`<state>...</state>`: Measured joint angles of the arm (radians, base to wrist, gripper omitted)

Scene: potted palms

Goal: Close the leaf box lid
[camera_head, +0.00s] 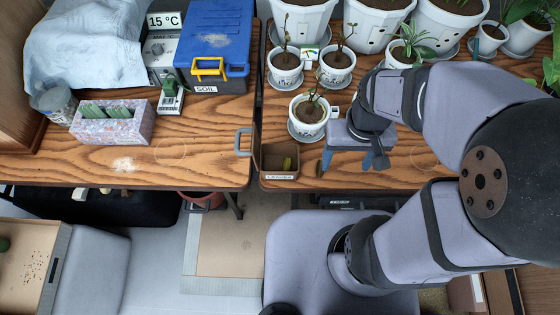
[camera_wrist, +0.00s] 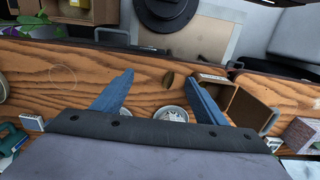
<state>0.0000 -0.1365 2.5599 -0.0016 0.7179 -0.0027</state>
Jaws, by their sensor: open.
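The leaf box (camera_head: 279,176) is a small brown open-topped box with a front label at the table's front edge. A green-yellow leaf lies inside it. Its lid (camera_wrist: 250,110) stands open on the box's left side, with a grey handle (camera_head: 242,142) at its outer edge. The box (camera_wrist: 213,79) also shows at the right in the wrist view. My gripper (camera_head: 350,162) is open and empty, to the right of the box and apart from it. Its two blue fingers (camera_wrist: 158,82) point toward the front edge.
A brown leaf (camera_head: 319,168) lies on the table between box and gripper. A potted seedling (camera_head: 309,121) on a saucer stands behind the box, with more pots further back. A blue soil box (camera_head: 213,45) and a speckled planter (camera_head: 112,130) stand left.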

